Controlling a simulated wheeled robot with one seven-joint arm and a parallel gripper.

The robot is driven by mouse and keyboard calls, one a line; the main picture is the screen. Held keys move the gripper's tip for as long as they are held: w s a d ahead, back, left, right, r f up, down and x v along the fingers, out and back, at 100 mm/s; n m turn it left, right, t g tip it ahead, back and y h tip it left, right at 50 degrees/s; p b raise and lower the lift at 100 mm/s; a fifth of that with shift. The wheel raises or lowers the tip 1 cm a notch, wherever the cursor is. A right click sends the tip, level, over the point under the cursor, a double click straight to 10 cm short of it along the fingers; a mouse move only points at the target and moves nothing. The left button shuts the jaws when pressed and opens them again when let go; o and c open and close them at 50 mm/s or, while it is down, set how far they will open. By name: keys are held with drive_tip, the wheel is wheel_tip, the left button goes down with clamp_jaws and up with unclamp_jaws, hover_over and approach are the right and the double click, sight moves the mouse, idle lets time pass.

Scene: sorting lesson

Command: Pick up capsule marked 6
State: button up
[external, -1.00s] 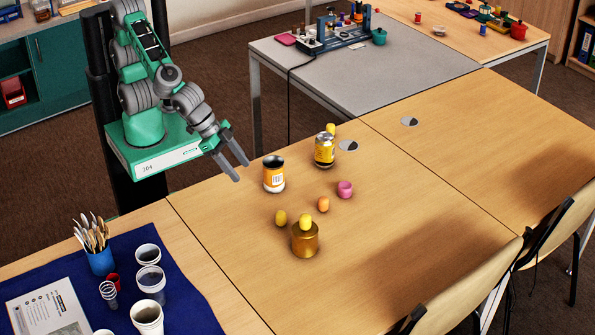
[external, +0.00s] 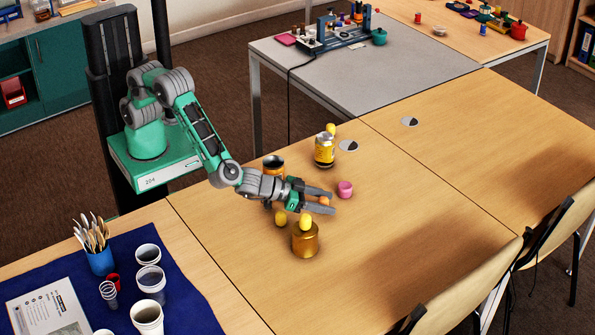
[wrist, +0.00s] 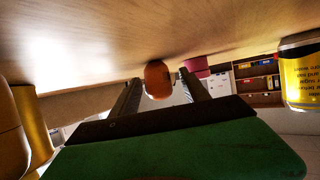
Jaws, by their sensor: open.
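An orange capsule (external: 324,201) is on the table between the fingers of my gripper (external: 332,202), partly hidden by them in the external view. In the wrist view the orange capsule (wrist: 157,80) shows between the two open fingertips, with the table at the top of the picture. A yellow capsule (external: 281,219) stands on the table beside my wrist. Another yellow capsule (external: 305,221) is on top of a brass cylinder (external: 305,243). A third yellow capsule (external: 331,128) shows behind the yellow can. No number is readable on any capsule.
A pink cup-like piece (external: 345,189) stands just beyond my fingertips. A white-and-orange can (external: 268,173) is partly hidden behind my arm. A yellow can (external: 324,152) stands farther back. The table's right side is clear.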

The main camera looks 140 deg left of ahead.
drive_tip(key=shift+c, duration=0.4)
clamp_jaws()
drive_tip(key=shift+r, duration=0.15)
